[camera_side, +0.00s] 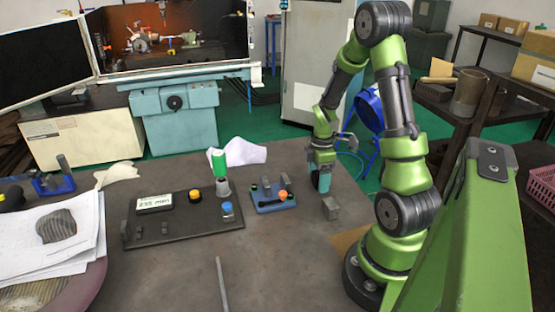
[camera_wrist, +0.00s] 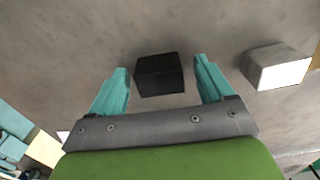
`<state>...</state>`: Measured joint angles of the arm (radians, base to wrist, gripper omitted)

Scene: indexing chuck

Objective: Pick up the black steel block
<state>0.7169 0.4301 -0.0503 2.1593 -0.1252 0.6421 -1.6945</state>
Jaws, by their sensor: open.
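The black steel block (camera_wrist: 160,76) lies on the table in the wrist view, between the two teal fingers of my gripper (camera_wrist: 162,72). My gripper is open and holds nothing. In the side view my gripper (camera_side: 321,180) points down low over the table, just right of the blue fixture. I cannot make out the black block in the side view; the fingers probably hide it.
A grey block (camera_wrist: 277,67) lies to the right in the wrist view; it also shows just in front of my gripper in the side view (camera_side: 330,208). A blue fixture (camera_side: 273,197) and a dark panel with buttons (camera_side: 165,230) stand to the left. The table's front middle is mostly clear.

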